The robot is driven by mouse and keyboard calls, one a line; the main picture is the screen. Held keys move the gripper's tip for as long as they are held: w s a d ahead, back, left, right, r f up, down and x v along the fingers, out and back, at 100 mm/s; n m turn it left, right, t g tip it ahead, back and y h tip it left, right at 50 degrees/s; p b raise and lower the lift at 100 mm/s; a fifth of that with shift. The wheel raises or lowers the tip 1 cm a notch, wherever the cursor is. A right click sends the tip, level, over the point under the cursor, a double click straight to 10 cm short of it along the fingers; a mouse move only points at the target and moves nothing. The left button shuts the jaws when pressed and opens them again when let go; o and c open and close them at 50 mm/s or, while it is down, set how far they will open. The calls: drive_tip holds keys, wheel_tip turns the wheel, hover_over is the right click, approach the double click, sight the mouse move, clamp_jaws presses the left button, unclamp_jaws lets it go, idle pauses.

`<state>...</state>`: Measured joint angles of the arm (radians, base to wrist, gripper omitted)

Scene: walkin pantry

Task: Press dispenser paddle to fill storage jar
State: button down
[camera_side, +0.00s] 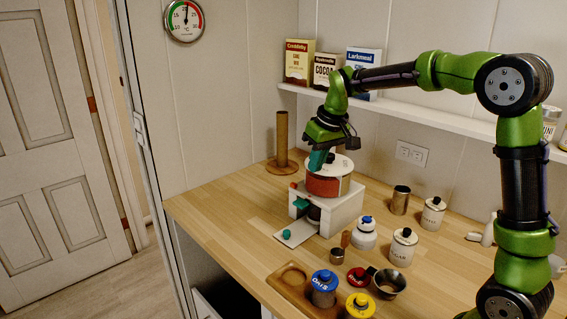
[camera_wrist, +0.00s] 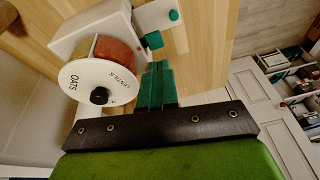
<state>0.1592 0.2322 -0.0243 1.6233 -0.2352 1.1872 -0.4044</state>
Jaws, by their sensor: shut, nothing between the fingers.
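The dispenser has a white stand (camera_side: 345,213) and a drum with reddish contents (camera_side: 324,187). Its round white lid (camera_wrist: 82,88) reads OATS and LENTILS in the wrist view. A teal paddle (camera_side: 301,203) sticks out at the front of the stand; it also shows in the wrist view (camera_wrist: 154,40), just beyond my fingertips. My gripper (camera_side: 318,163) is shut and empty, pointing down beside the drum; its teal fingers show in the wrist view (camera_wrist: 159,68). I cannot tell whether they touch the drum. A dark shape (camera_side: 314,212) sits under the drum; I cannot tell whether it is the storage jar.
A white plate with a teal knob (camera_side: 287,235) extends from the stand. A wooden post (camera_side: 282,140) stands behind. The left counter is clear.

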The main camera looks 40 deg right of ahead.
drive_tip(key=shift+w+d+r+n, duration=0.25)
drive_tip(key=shift+w+r+n, duration=0.15)
drive_tip(key=shift+w+r, duration=0.1)
drive_tip(key=shift+w+d+r+n, duration=0.25)
drive_tip(key=shift+w+r+n, duration=0.15)
drive_tip(key=shift+w, duration=0.1)
drive_tip(key=shift+f, duration=0.1)
approach(300, 202)
drive_tip(key=x, duration=0.5)
drive_tip(key=shift+w+a+f, duration=0.1)
drive_tip(key=shift+f, duration=0.6)
